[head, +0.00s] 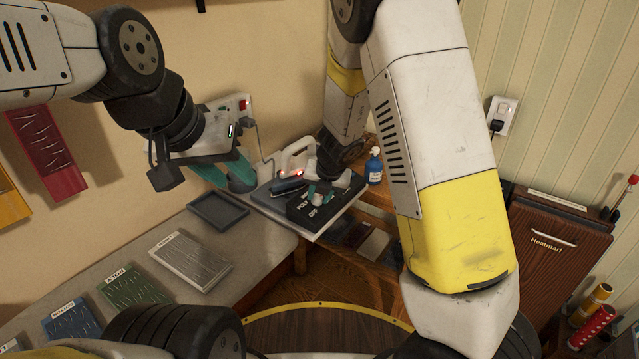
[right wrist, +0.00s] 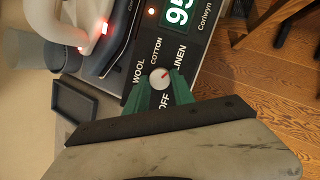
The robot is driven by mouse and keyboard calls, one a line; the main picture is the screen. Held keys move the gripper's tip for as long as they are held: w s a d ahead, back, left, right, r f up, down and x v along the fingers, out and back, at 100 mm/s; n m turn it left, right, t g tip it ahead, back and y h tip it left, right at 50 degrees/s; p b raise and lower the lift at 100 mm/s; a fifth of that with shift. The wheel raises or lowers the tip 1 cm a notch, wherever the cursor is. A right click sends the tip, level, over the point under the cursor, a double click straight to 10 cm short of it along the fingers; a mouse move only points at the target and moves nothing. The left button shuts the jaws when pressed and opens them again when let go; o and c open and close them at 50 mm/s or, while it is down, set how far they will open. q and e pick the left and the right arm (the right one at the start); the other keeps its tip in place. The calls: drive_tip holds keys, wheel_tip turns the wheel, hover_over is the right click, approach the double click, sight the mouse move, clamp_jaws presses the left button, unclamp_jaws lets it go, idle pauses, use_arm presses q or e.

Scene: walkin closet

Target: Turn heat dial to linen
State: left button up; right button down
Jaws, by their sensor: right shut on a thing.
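The heat dial (right wrist: 159,78) is a small pale round knob with a red mark on a black control panel (right wrist: 190,62). Its red mark points up and to the right in the right wrist view, between the COTTON and LINEN labels. WOOL lies to its left and OFF below it. My right gripper (right wrist: 160,88) has its green fingers shut on the dial from both sides.
An iron (head: 289,181) with a lit red light stands behind the panel, near a blue bottle (head: 374,168). A grey tray (head: 217,211) and several fabric sample boards, including a grey one (head: 190,260), lie on the counter to the left.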

drive_tip(key=c, duration=1.1)
unclamp_jaws()
drive_tip(key=shift+v, duration=3.8)
drive_tip(key=shift+r, duration=0.1)
drive_tip(key=s+d+r+m, duration=0.4)
drive_tip(key=s+m, duration=0.3)
drive_tip(key=m, duration=0.4)
drive_tip(key=s+d+r+m, duration=0.5)
drive_tip(key=s+r+m, duration=0.2)
drive_tip(key=m, duration=0.4)
drive_tip(key=s+d+r+m+t, duration=0.1)
drive_tip(key=s+d+r+m, duration=0.3)
drive_tip(key=s+m, duration=0.4)
drive_tip(key=shift+s+d+r+m, duration=0.15)
drive_tip(key=shift+r+m, duration=0.25)
drive_tip(key=shift+m, duration=0.55)
drive_tip(key=shift+s+r+m, duration=0.15)
drive_tip(key=shift+r+m, duration=0.2)
drive_tip(key=shift+m, duration=0.6)
